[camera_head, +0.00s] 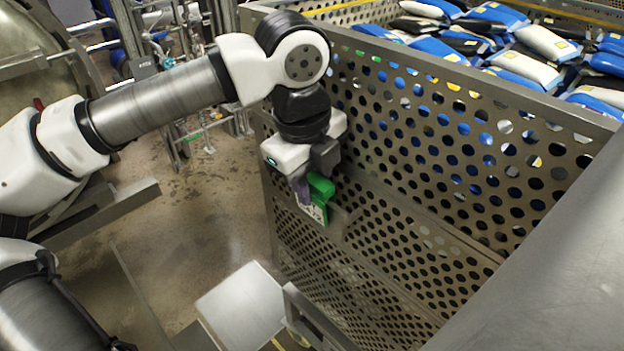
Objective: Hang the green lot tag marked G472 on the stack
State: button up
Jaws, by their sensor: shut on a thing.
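My gripper (311,186) is shut on a green tag (321,187) with a white printed face (314,210). The print is too small to read. The tag hangs down from the fingers, close in front of the perforated metal side of a basket stack (400,200). A small grey metal piece (343,220) shows on the basket side just right of the tag's lower end. I cannot tell whether the tag touches the basket or this piece. The fingers hide part of the tag.
The upper basket holds many blue and white pouches (525,68). A grey metal surface (560,240) fills the right foreground. A flat pale metal plate (240,305) is below the gripper. Pipes and valves (185,60) stand behind at the left, with open floor (190,220) before them.

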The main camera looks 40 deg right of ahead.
jog(key=shift+f+b, duration=0.75)
jog(key=shift+f, duration=0.1)
jog(key=o, duration=0.7)
jog(key=shift+d+r, duration=0.1)
jog(key=shift+r, duration=0.05)
